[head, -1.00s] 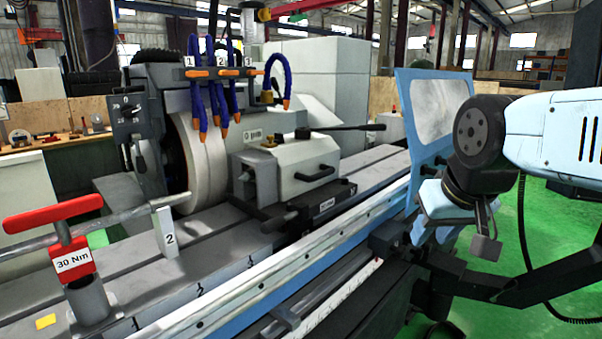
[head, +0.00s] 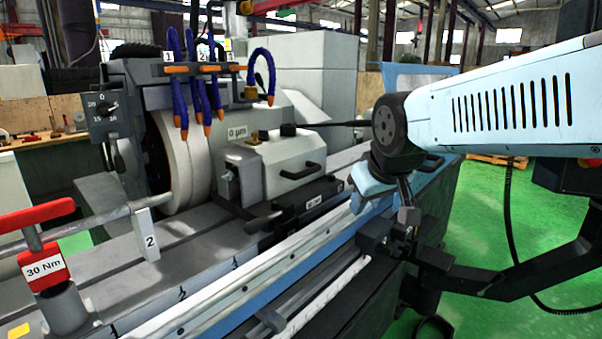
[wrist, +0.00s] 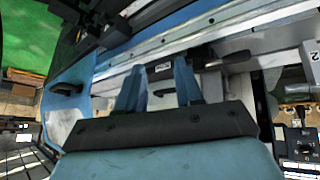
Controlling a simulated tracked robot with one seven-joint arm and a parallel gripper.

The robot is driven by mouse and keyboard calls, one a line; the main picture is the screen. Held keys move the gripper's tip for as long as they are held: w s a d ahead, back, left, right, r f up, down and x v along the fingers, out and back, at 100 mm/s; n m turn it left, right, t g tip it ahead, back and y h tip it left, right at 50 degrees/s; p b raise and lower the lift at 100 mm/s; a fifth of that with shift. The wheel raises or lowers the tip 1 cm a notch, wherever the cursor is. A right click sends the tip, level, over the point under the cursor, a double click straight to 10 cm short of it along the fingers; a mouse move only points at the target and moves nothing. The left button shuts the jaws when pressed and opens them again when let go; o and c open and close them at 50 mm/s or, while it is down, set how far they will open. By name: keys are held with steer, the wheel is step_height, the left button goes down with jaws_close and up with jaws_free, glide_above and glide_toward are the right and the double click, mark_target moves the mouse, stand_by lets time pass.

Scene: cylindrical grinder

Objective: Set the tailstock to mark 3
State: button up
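The grey block with a black handle, which looks like the tailstock (head: 262,168), sits on the machine table beside the grinding wheel. Its black base carries a small label, and a dark lever (head: 262,222) sticks out low at its front. My gripper (head: 372,187) is right of the block, above the table's front rail, touching nothing visible. In the wrist view its two blue fingers (wrist: 160,88) are apart and empty, with the labelled base (wrist: 162,67) beyond them.
A long black lever (head: 345,125) reaches right from the block towards my arm. A red T-handle marked 30 Nm (head: 45,267) and a rod with a white 2 tag (head: 148,240) stand at left. Blue coolant hoses (head: 205,90) hang above the wheel.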

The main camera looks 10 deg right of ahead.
steer(key=w+d+f+n+t, duration=0.15)
steer(key=w+n, duration=0.25)
steer(key=w, duration=0.6)
steer(key=w+d+f+n+t, duration=0.1)
steer(key=w+d+n+t, duration=0.2)
steer(key=w, duration=0.6)
steer(key=n+t+y, duration=0.4)
steer(key=n, duration=0.8)
glide_above(305, 191)
step_height(305, 191, down, 8)
steer(key=shift+s+f, duration=0.1)
steer(key=shift+c, duration=0.4)
jaws_close()
steer(key=shift+f, duration=0.1)
